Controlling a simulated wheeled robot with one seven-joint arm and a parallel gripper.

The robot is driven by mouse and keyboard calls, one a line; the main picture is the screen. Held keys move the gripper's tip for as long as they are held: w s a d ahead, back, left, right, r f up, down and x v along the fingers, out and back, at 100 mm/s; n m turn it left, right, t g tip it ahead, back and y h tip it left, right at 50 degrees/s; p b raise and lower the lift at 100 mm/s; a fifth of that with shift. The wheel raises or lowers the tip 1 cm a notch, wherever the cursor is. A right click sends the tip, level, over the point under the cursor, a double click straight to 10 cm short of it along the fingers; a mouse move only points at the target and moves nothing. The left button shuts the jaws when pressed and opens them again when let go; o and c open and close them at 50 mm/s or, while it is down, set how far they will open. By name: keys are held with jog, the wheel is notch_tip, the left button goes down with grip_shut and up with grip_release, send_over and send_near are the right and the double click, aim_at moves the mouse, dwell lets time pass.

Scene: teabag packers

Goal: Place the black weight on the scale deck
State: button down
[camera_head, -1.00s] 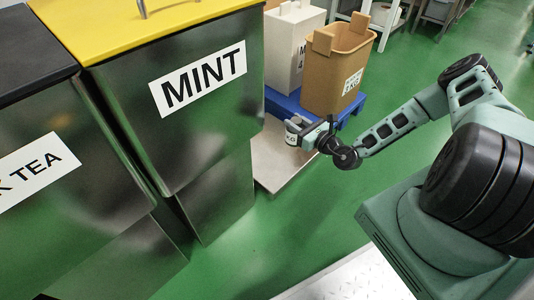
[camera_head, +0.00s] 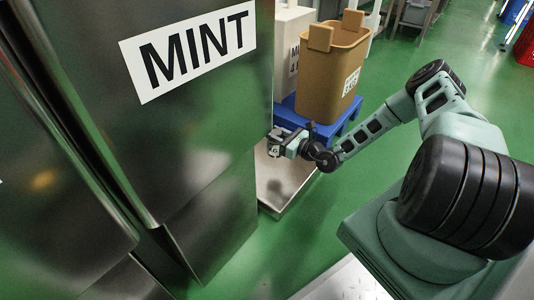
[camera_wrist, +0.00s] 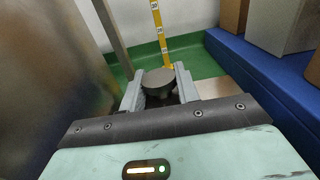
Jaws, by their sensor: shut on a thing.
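The black weight (camera_wrist: 158,78) shows in the wrist view as a dark round top between the fingers of my gripper (camera_wrist: 160,90). My gripper (camera_head: 279,143) is shut on it. In the head view only a small part of the weight, with a pale label, shows at the fingertips. The scale deck (camera_head: 286,192) is a flat steel plate on the floor, right of the MINT cabinet. The gripper and weight appear above its far part. The exact gap between weight and deck cannot be told.
The steel MINT cabinet (camera_head: 185,130) stands close on the left. A brown bin (camera_head: 330,85) and a white bin (camera_head: 290,50) stand on a blue pallet (camera_head: 325,130) behind the deck. A yellow marked post (camera_wrist: 158,25) rises ahead in the wrist view. Green floor is open at right.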

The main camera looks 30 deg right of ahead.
aim_at(275, 154)
jog(key=shift+w+f+b, duration=0.1)
jog(key=shift+f+b, duration=3.55)
jog(key=shift+f, duration=1.1)
jog(key=c, duration=1.4)
grip_release()
jog(key=shift+f, duration=0.3)
jog(key=o, duration=0.4)
jog(key=shift+c, duration=0.2)
